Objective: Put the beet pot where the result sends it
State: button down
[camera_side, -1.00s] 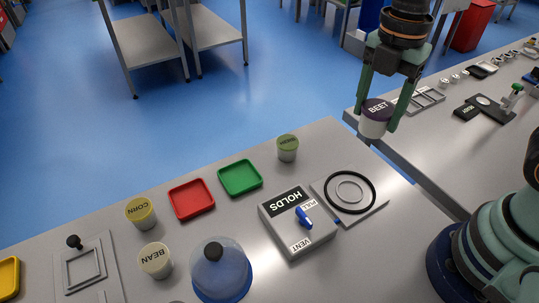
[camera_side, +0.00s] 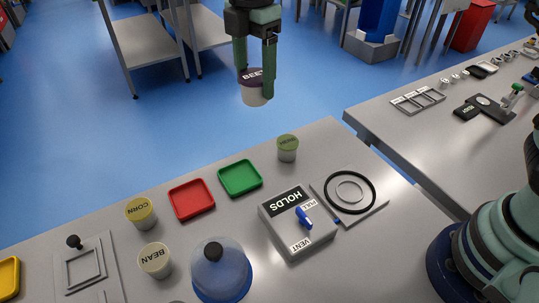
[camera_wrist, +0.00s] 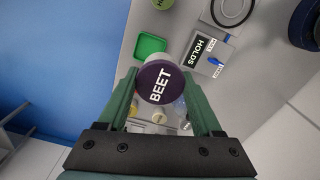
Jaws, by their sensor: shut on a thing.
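The beet pot (camera_side: 253,90), pale with a dark purple lid marked BEET, is held in the air by my gripper (camera_side: 257,88). In the wrist view its lid (camera_wrist: 160,84) sits between the two green fingers. In the side view it hangs above and behind the near bench. A grey box (camera_side: 297,222) reads HOLDS, with a blue lever (camera_side: 304,215) between PULL and VENT. The green tray (camera_side: 240,178) and the red tray (camera_side: 191,199) are empty. A plate with a black ring (camera_side: 350,191) lies right of the box.
A pot with a green lid (camera_side: 287,147) stands near the green tray. A yellow tray (camera_side: 9,277) is at far left.

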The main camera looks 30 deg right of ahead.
jog(key=a+f, duration=0.1)
jog(key=f, duration=0.6)
jog(key=w+a+f, duration=0.1)
jog(key=f, duration=0.6)
jog(key=w+a+f, duration=0.1)
jog(key=a+f, duration=0.1)
jog(key=f, duration=0.5)
jog(key=shift+f, duration=0.3)
jog(key=shift+f, duration=0.1)
jog(key=shift+c, duration=0.2)
grip_release()
